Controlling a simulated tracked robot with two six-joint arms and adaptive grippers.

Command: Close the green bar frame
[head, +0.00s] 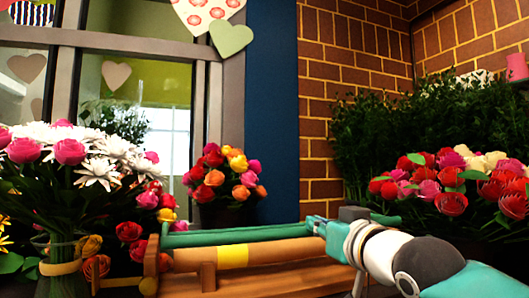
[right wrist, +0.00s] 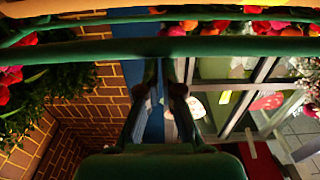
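The green bar frame (head: 240,235) lies along a tan roll with a yellow band, on a wooden stand, in the lower middle of the head view. Its green bars run nearly level above the roll. In the right wrist view a green bar (right wrist: 245,47) crosses the picture just past my fingertips, with another green bar beyond it. My right gripper (right wrist: 163,75) has its fingers drawn close together with a narrow gap and nothing visible between them. In the head view it is at the frame's right end, fingertips partly hidden; contact cannot be told. My left gripper is not in view.
The tan roll (head: 285,250) rests on the wooden stand (head: 208,277). White and pink flowers (head: 75,155) crowd the left, orange and pink ones (head: 225,178) stand behind, and red flowers (head: 455,190) fill the right. A brick wall and window are behind.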

